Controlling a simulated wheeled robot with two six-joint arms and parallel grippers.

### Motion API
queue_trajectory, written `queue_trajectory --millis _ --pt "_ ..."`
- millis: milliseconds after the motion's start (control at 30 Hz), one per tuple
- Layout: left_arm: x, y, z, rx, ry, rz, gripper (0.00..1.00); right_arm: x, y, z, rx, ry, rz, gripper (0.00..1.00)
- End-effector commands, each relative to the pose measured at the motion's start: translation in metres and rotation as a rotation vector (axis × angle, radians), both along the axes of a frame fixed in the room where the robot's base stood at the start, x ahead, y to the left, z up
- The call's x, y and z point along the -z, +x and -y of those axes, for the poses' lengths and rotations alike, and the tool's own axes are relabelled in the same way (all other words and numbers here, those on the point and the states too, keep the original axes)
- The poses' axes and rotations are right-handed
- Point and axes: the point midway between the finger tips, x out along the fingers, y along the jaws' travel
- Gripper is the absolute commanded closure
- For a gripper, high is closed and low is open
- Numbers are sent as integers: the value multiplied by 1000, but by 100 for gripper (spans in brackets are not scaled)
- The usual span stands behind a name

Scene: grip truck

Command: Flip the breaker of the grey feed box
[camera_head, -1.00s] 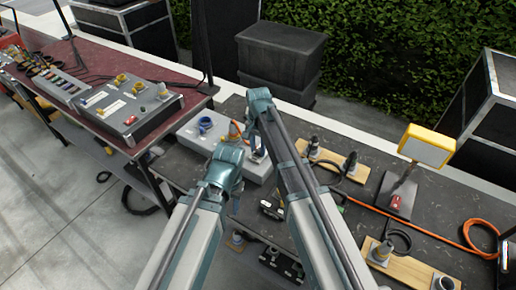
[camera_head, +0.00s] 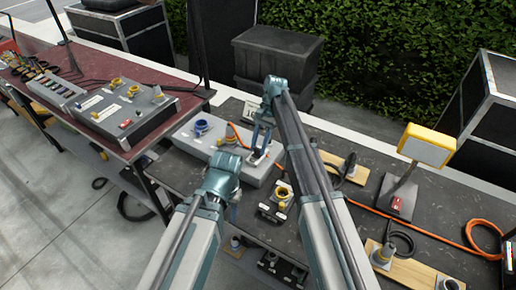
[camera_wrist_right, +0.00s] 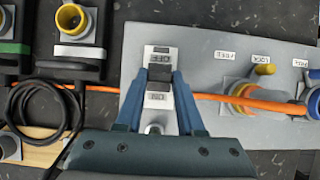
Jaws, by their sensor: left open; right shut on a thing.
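The grey feed box (camera_head: 190,140) lies on the dark table near the middle of the head view. Its top (camera_wrist_right: 215,50) fills the upper right of the right wrist view. The breaker is a dark lever (camera_wrist_right: 160,73) on a pale labelled plate (camera_wrist_right: 160,50); its writing is too small to read surely. My right gripper (camera_wrist_right: 160,80) has its blue fingers on both sides of the lever and is shut on it. In the head view this gripper (camera_head: 259,150) reaches down onto the box's right part. My left gripper (camera_head: 235,212) is open and empty, in front of the box.
An orange cable (camera_wrist_right: 235,101) runs across the box, close to my right fingers.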

Motion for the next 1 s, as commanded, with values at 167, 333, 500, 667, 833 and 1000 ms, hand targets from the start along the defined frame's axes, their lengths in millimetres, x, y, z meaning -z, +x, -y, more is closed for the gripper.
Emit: queue_trajectory --millis 167,333,500,667,833,1000 --pt "0 0 0 0 0 0 49 0 -1 0 -1 -1 1 59" --pt "0 0 0 0 0 0 49 0 -1 0 0 -2 2 32" --pt "0 0 0 0 0 0 49 0 -1 0 0 -2 2 32" --pt "-1 0 0 0 0 0 49 -1 0 0 0 -2 2 32" --pt "-9 0 0 0 0 0 49 -9 3 2 0 -2 2 32" --pt "-26 0 0 0 0 0 49 -26 10 6 0 -2 2 32"
